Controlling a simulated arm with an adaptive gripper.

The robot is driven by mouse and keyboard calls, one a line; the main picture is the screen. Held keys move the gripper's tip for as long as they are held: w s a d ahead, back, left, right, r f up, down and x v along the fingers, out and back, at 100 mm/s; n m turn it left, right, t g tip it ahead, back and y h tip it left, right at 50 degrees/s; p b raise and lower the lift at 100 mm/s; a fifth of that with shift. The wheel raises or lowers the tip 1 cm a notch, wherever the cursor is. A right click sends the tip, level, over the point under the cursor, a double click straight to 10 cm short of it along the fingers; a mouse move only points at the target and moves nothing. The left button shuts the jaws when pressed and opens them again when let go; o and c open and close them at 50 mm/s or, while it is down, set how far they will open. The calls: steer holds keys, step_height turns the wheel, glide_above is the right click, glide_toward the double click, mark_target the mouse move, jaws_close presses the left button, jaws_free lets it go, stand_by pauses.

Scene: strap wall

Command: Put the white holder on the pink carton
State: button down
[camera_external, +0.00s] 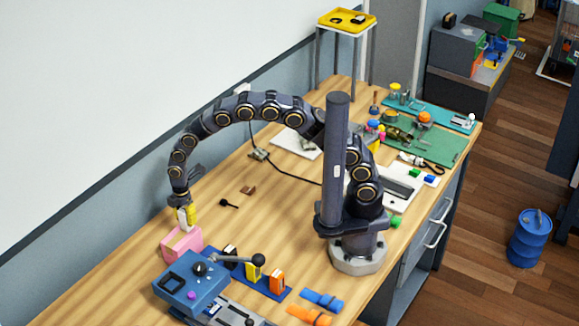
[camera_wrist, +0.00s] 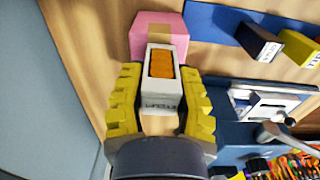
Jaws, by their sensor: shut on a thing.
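The white holder (camera_wrist: 160,92), a small block with an orange slotted inset and dark lettering on one end, sits between the yellow fingers of my gripper (camera_wrist: 158,108) in the wrist view. My gripper is shut on it. The pink carton (camera_wrist: 158,22) shows just beyond the holder, which covers part of it. In the external view the pink carton (camera_external: 181,246) stands on the bench near the wall, and my gripper (camera_external: 184,217) points down right above it. The holder is mostly hidden there by the fingers. I cannot tell whether holder and carton touch.
A blue machine (camera_external: 190,287) with a knob stands close in front of the carton. A blue strip (camera_external: 268,284) with black, yellow and orange blocks lies to its right. A small brown block (camera_external: 247,190) and a black piece (camera_external: 229,203) lie behind. The wall is close at the left.

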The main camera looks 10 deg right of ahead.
mark_target(184, 209)
steer(key=c, duration=0.8)
jaws_free()
steer(key=shift+f, duration=0.1)
steer(key=shift+c, duration=0.2)
step_height(184, 209, up, 12)
steer(key=shift+r, duration=0.15)
steer(key=shift+w, duration=0.1)
